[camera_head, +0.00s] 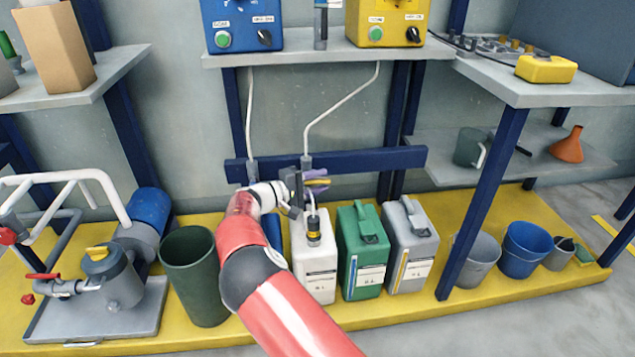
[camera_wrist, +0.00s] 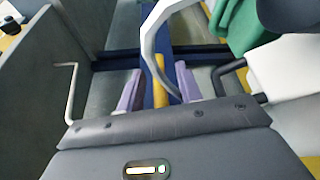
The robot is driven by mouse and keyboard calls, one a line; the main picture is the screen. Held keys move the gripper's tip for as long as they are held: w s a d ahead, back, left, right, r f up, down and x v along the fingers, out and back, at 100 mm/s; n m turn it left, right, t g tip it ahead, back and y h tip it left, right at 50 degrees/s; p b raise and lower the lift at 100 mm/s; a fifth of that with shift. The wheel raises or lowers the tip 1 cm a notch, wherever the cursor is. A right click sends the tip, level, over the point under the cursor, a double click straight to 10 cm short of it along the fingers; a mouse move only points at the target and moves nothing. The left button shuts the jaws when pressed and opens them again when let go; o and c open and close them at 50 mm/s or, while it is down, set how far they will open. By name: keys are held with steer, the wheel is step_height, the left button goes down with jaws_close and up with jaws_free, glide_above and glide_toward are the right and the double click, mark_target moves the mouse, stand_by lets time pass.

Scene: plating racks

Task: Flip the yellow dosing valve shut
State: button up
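The yellow dosing valve lever (camera_head: 318,182) is on the blue rail at the back wall, above the white canister (camera_head: 318,265). My gripper (camera_head: 316,177) is at the lever, with its purple fingers close around it. In the wrist view the yellow lever (camera_wrist: 160,82) stands upright between the two fingers of my gripper (camera_wrist: 158,88). A gap shows on each side of it, so the fingers are open and do not appear to touch it. The valve body is mostly hidden by my wrist and the white hose.
A green canister (camera_head: 361,255) and a grey canister (camera_head: 410,240) stand right of the white one. A dark green bin (camera_head: 192,280) is to the left. A shelf (camera_head: 330,55) overhangs above.

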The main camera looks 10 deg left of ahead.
steer(key=shift+a, duration=0.1)
steer(key=v, duration=0.7)
steer(key=shift+s, duration=0.1)
stand_by(0.4)
